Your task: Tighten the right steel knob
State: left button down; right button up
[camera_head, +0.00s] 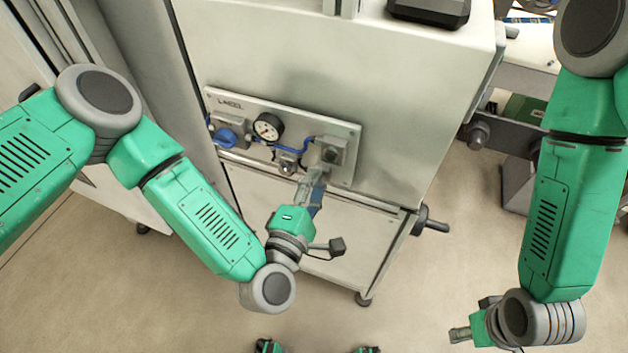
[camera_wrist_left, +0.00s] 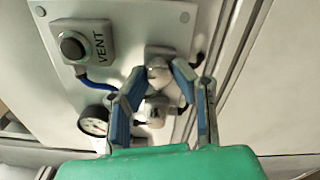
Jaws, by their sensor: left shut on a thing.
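A white panel (camera_head: 235,103) on the cabinet front carries a row of fittings. The right steel knob (camera_wrist_left: 158,72) sits between the blue-padded fingertips of my left gripper (camera_wrist_left: 160,71) in the left wrist view, and the fingers are shut on it. In the head view my left gripper (camera_head: 309,180) hides most of this knob. A second steel knob (camera_wrist_left: 155,112) is beside it, nearer the gripper's palm in the wrist view; in the head view it is the left one (camera_head: 287,167). My right gripper (camera_head: 460,335) is low at the right, away from the panel; its fingers are too small to read.
A VENT button box (camera_head: 332,152) is just above my left gripper, and it shows upper left in the wrist view (camera_wrist_left: 80,48). A pressure gauge (camera_head: 267,126), a blue knob (camera_head: 228,136) and blue tubing are close by. A cart shelf (camera_head: 350,235) lies below the panel.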

pick_arm(q)
jog(key=shift+d+r, duration=0.1)
dwell(0.3)
jog(key=c, duration=1.3)
grip_release()
jog(key=shift+c, duration=0.2)
jog(key=shift+d, duration=0.15)
jog(key=v, duration=1.1)
jog(key=shift+s, duration=0.35)
